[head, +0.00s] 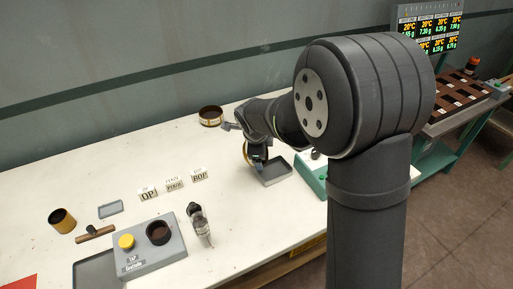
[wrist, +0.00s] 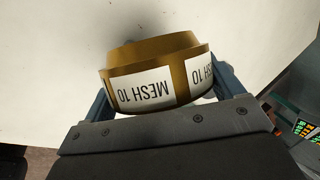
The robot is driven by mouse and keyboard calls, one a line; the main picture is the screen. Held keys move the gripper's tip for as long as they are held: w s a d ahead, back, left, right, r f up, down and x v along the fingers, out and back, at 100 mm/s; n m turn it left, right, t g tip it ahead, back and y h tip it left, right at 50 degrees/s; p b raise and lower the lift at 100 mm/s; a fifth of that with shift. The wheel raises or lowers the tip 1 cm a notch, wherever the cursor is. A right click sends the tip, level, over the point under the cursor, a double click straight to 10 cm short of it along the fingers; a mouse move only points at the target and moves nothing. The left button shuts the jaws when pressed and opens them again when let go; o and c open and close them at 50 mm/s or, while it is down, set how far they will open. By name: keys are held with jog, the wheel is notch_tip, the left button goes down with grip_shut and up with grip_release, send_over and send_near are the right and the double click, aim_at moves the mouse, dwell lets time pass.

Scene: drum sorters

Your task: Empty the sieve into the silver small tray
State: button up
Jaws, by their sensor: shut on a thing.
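My gripper (head: 257,156) is shut on the brass sieve (head: 247,153). In the wrist view the sieve (wrist: 180,84) sits between the two fingers (wrist: 165,95), with white "MESH 10" labels on its band. In the head view the sieve looks tipped up on edge, beside and slightly above a shallow grey tray (head: 283,180). A smaller silvery tray (head: 110,209) lies at the left of the table; I cannot tell from colour alone which is the silver small tray. The inside of the sieve is hidden.
Another brass ring (head: 210,116) stands at the back. Label blocks (head: 174,185), a brass cup (head: 62,220), a brush (head: 95,234), a grey control box (head: 150,250) and a dark-topped clear object (head: 200,226) stand left and front. A green-based device (head: 313,178) is right of the tray.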

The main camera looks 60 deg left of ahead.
jog(key=shift+w+d+r+g+y, duration=0.15)
jog(key=shift+w+r+g+y, duration=0.15)
jog(key=shift+g+y, duration=0.2)
jog(key=shift+w+d+r+m+g+y, duration=0.1)
jog(key=shift+w+d+m+g+y, duration=0.3)
jog(key=shift+w+d+g+y, duration=0.4)
jog(key=shift+w+g+y, duration=0.05)
jog(key=shift+g+y, duration=0.2)
jog(key=shift+w+d+g+y, duration=0.15)
jog(key=shift+w+g+y, duration=0.05)
jog(key=shift+g+y, duration=0.3)
jog(key=shift+w+d+f+m+g+y, duration=0.1)
jog(key=shift+w+d+m+g+y, duration=0.3)
jog(key=shift+g+y, duration=0.5)
jog(key=shift+w+d+f+m+g+y, duration=0.1)
jog(key=shift+w+d+m+g+y, duration=0.25)
jog(key=shift+g+y, duration=0.45)
jog(key=shift+w+d+f+m+g+y, duration=0.2)
jog(key=shift+w+m+g+y, duration=0.15)
jog(key=shift+g+y, duration=0.4)
jog(key=shift+r, duration=0.1)
